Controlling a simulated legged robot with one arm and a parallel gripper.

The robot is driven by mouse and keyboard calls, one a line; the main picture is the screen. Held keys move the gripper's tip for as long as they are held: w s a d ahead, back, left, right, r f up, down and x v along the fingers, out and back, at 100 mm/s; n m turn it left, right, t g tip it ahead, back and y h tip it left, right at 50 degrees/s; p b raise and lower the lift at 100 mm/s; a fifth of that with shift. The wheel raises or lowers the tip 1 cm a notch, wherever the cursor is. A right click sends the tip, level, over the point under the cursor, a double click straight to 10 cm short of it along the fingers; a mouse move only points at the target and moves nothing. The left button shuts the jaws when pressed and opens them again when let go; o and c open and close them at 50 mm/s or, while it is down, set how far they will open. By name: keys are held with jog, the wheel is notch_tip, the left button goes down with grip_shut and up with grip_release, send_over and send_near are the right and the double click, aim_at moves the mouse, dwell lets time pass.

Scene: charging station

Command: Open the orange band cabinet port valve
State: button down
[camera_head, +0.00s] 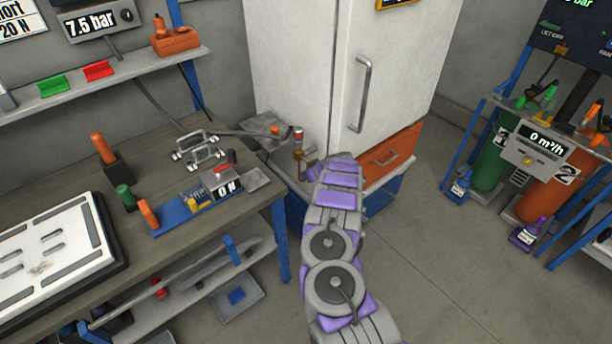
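The white cabinet (310,60) stands at the back, with an orange band or drawer front (390,158) along its lower right side. A small upright fitting (298,142) with a red and silver top and a brass lower part stands by the cabinet's lower left front; it looks like the port valve. My arm reaches up from the bottom of the view towards it. My gripper (313,170) is just below and right of the fitting, small and partly hidden by my arm. I cannot tell whether it touches the fitting or whether its fingers are open.
A grey hose (250,133) runs left from the fitting. The workbench (165,140) on the left holds a blue fixture (190,212) and metal handles (200,150). Green (490,160) and orange (545,195) cylinders stand at the right. The floor between is clear.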

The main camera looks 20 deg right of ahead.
jog(key=shift+s+f, duration=0.25)
jog(key=shift+f, duration=0.15)
jog(key=c, duration=1.3)
grip_release()
jog(key=shift+o, duration=0.8)
jog(key=shift+w+f, duration=0.1)
jog(key=shift+o, duration=0.6)
jog(key=shift+w, duration=0.1)
jog(key=shift+o, duration=0.3)
jog(key=shift+r, duration=0.3)
jog(key=shift+r, duration=0.1)
jog(key=shift+d+r, duration=0.1)
jog(key=shift+r, duration=0.2)
jog(key=p+v, duration=0.3)
jog(key=v, duration=1.3)
jog(key=shift+s+d+p, duration=0.2)
jog(key=shift+s+p, duration=0.2)
